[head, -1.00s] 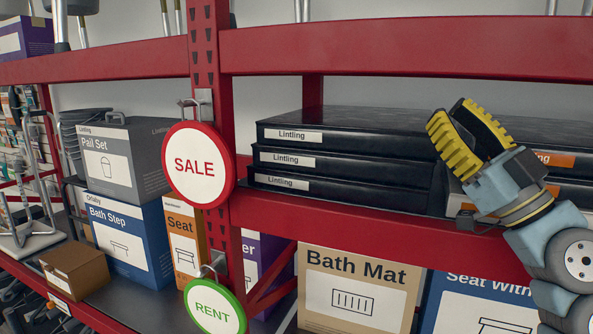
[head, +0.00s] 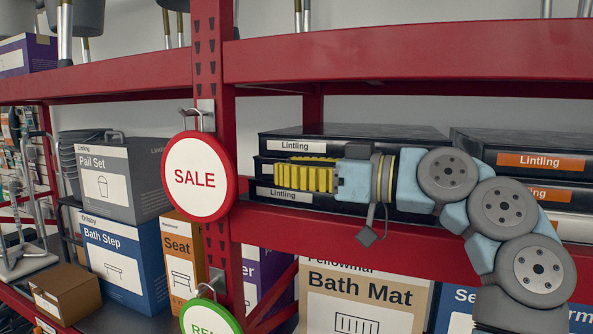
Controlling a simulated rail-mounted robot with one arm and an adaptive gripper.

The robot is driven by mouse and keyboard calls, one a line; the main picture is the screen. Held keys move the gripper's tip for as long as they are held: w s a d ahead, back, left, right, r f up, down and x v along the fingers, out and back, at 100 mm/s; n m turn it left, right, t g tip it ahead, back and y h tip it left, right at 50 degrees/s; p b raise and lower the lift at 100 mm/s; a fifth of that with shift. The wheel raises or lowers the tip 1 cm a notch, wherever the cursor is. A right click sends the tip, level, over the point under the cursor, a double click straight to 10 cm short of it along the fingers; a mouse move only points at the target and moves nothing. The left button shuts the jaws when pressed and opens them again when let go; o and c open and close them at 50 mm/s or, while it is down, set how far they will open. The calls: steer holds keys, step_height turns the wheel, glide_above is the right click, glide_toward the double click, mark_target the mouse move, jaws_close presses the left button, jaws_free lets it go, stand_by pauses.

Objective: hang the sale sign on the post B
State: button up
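The round SALE sign (head: 196,178), white with a red rim, hangs by its metal loop from a hook (head: 206,106) on the red perforated post (head: 215,65). I see no letter on this post, so I cannot tell whether it is post B. My gripper (head: 278,177) is to the right of the sign, level with it, its yellow ribbed fingers pointing left. There is a gap between the fingertips and the sign's rim, and nothing is seen held. The fingers overlap from this side, so their opening is hidden.
A green RENT sign (head: 209,318) hangs lower on the same post, cut off by the bottom edge. Black Lintling cases (head: 340,136) lie behind my gripper on the red shelf (head: 265,228). Boxes, including Seat (head: 182,255) and Bath Mat (head: 365,295), fill the lower shelf.

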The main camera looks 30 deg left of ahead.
mark_target(202, 154)
steer(key=a+p, duration=0.1)
steer(key=a, duration=0.4)
steer(key=a+p, duration=0.1)
steer(key=a, duration=0.4)
steer(key=s+a+p, duration=0.1)
steer(key=a, duration=0.5)
steer(key=shift+s, duration=0.1)
steer(key=shift+c, duration=0.4)
jaws_close()
steer(key=shift+r, duration=0.15)
steer(key=shift+r+p, duration=0.25)
steer(key=shift+p, duration=0.15)
steer(key=shift+s+r, duration=0.15)
steer(key=shift+s+d+r, duration=0.1)
steer(key=shift+s+r, duration=0.15)
steer(key=shift+s, duration=0.1)
stand_by(0.4)
